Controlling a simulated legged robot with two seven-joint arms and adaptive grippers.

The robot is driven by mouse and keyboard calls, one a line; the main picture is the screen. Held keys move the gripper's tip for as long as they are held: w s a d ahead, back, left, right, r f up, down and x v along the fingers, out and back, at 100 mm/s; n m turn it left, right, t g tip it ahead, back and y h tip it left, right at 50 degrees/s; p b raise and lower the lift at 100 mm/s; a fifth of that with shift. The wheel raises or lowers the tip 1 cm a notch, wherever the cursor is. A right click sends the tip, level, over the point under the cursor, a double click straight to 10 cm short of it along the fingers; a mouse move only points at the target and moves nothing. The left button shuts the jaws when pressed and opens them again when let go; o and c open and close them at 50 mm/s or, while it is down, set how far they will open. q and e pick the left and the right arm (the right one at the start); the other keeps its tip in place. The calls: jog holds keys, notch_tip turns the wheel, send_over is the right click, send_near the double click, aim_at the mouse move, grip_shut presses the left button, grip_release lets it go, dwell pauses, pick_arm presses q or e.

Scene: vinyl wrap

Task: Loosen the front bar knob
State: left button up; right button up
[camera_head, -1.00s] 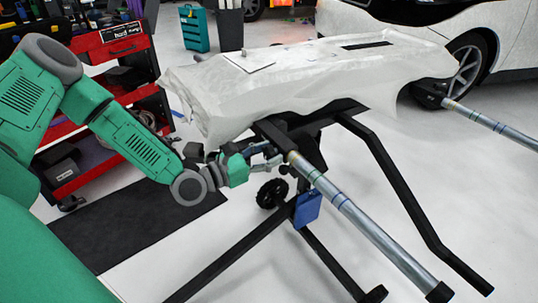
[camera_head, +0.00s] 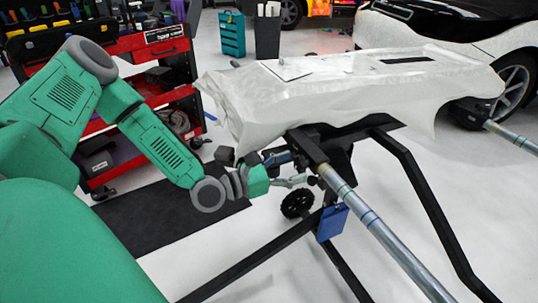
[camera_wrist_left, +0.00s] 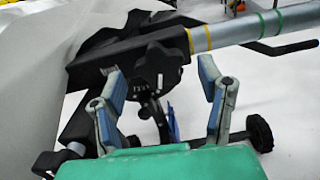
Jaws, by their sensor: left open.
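The front bar knob (camera_wrist_left: 158,66) is a black lobed knob below the clamp of the stand. It shows small in the head view (camera_head: 312,181), next to the metal front bar (camera_head: 365,218). The bar also shows in the wrist view (camera_wrist_left: 245,28), with green and yellow bands. My left gripper (camera_head: 296,168) is open beside the knob. In the wrist view its two blue-grey fingers (camera_wrist_left: 160,68) stand apart, with the knob seen between them. Whether a finger touches the knob cannot be told. My right gripper is not in view.
A white-wrapped panel (camera_head: 350,85) lies on the black stand (camera_head: 425,195) above the knob. A blue tag (camera_head: 332,222) hangs below the bar. A black wheel (camera_head: 297,203) is near the gripper. A red tool cart (camera_head: 150,95) and a car (camera_head: 460,45) stand behind.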

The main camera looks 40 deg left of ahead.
pick_arm(q)
jog(key=v, duration=1)
jog(key=shift+f, duration=0.15)
jog(key=shift+a, duration=0.1)
